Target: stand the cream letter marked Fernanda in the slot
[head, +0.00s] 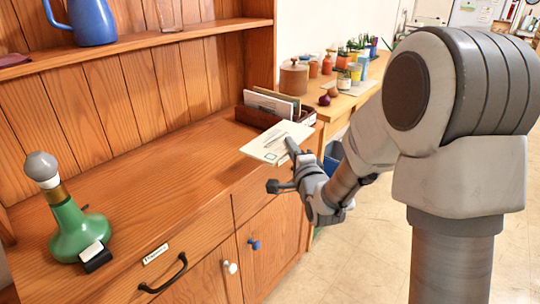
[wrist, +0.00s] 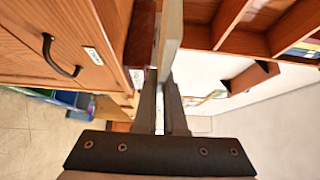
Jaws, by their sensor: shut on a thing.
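A cream letter (head: 266,146) is held out flat, or nearly so, at the front edge of the wooden counter. It has a small greenish square and faint marks, but I cannot read a name. My gripper (head: 291,147) is shut on its near right edge. The wrist view shows the letter (wrist: 171,38) edge-on, between the fingertips (wrist: 159,78). A dark brown letter rack (head: 258,119) stands on the counter just behind the letter, with several envelopes (head: 270,104) upright in it. The held letter hides part of the rack's front.
A green bottle-shaped object with a grey top (head: 75,225) stands at the counter's left. A blue jug (head: 92,22) is on the shelf above. Jars and pots (head: 293,77) stand on a further counter at the back. The middle of the wooden counter (head: 150,180) is clear.

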